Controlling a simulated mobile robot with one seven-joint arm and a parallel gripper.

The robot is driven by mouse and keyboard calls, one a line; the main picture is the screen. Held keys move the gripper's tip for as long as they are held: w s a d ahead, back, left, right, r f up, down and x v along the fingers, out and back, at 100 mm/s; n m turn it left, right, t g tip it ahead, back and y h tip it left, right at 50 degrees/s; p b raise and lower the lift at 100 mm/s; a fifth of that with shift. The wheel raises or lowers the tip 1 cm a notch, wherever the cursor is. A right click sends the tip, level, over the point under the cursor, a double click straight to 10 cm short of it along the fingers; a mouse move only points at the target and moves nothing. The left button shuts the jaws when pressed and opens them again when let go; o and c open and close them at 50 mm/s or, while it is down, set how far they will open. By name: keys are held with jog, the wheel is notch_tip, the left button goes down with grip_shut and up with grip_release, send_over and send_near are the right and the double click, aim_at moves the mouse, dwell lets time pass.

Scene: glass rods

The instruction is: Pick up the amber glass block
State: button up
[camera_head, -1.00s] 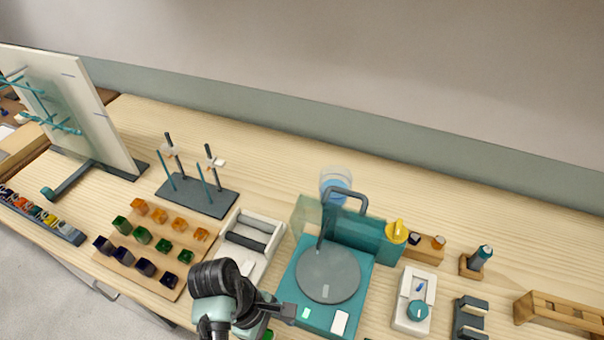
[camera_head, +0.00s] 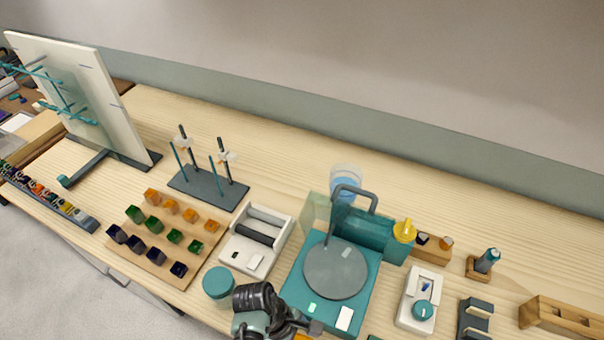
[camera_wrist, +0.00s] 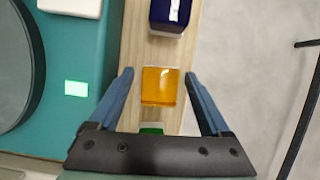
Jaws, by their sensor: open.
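In the wrist view an amber glass block (camera_wrist: 160,86) sits on a narrow wooden strip (camera_wrist: 133,40). My gripper (camera_wrist: 159,75) is open, with one finger on each side of the amber block and a gap on both sides. A dark blue block (camera_wrist: 170,14) sits beyond it on the strip, and a green block (camera_wrist: 151,128) is partly hidden by my gripper's body. In the head view my gripper (camera_head: 316,328) is at the bottom edge, and a bit of amber (camera_head: 302,337) shows beside it. Other amber blocks (camera_head: 171,206) stand on a wooden board (camera_head: 187,278) at the left.
A teal machine with a grey disc (camera_head: 335,268) stands beside my gripper. A white roller device (camera_head: 258,243), a dark stand with rods (camera_head: 207,190) and a teal round lid (camera_head: 218,283) are to the left. A white device with a teal knob (camera_head: 417,299) is to the right.

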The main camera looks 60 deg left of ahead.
grip_shut()
dwell(0.4)
notch_tip(320, 180, up, 10)
jog(key=shift+r, duration=0.1)
dwell(0.4)
jog(key=c, duration=0.7)
grip_release()
grip_shut()
